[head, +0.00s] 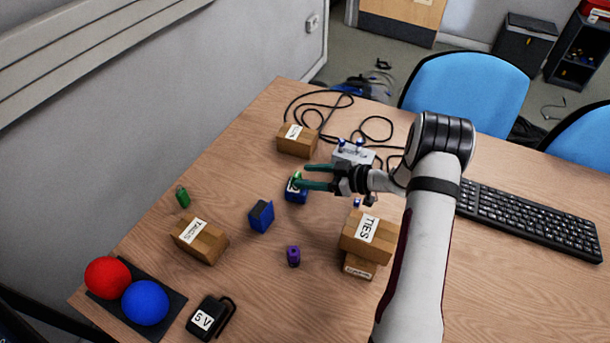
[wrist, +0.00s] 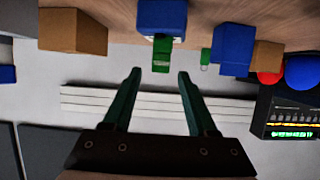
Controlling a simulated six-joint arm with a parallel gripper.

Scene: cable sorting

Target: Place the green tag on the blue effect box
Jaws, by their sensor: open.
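A blue effect box with a white label (head: 296,195) stands on the table at the middle. It also shows at the top of the wrist view (wrist: 162,14). A green tag (head: 297,177) sits on top of this box, and it shows in the wrist view (wrist: 162,52) against the box. My gripper (head: 301,176) is open and empty, its two dark green fingers pointing left at the tag's height. In the wrist view the fingertips (wrist: 160,72) are apart, with the tag just beyond and between them. A second green tag (head: 182,197) stands far left, near the wall.
Another blue box (head: 261,216) and a purple object (head: 293,256) stand nearer. Cardboard boxes stand behind (head: 297,140), at left (head: 200,238) and at right (head: 368,236). A grey box (head: 353,155) with cables is behind my gripper. A keyboard (head: 530,220) lies right.

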